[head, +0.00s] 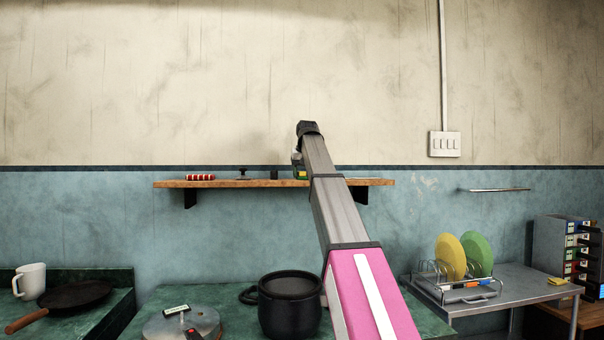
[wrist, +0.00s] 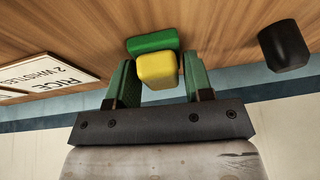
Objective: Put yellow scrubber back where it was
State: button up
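The yellow scrubber (wrist: 157,72) with its green pad (wrist: 152,43) rests on the wooden shelf in the wrist view. My gripper (wrist: 158,66) is at it, one finger on each side. A narrow gap shows between the scrubber and the right finger; the left finger is very close to it, and I cannot tell if it touches. In the head view my arm reaches up to the shelf (head: 230,184), and a small green and yellow patch of the scrubber (head: 301,176) shows beside the arm. Most of my gripper is hidden there.
A dark cylindrical object (wrist: 284,45) and a sign reading "RICE" (wrist: 50,76) are near the scrubber. A red-and-white item (head: 200,177) lies at the shelf's left. Below are a black pot (head: 289,308), a dish rack (head: 458,288) and a small yellow item (head: 557,282) on the steel table.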

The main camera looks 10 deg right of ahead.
jog(key=shift+o, duration=1.2)
jog(key=shift+r, duration=0.2)
jog(key=v, duration=1.1)
jog(key=shift+s+r, duration=0.2)
jog(key=shift+r, duration=0.2)
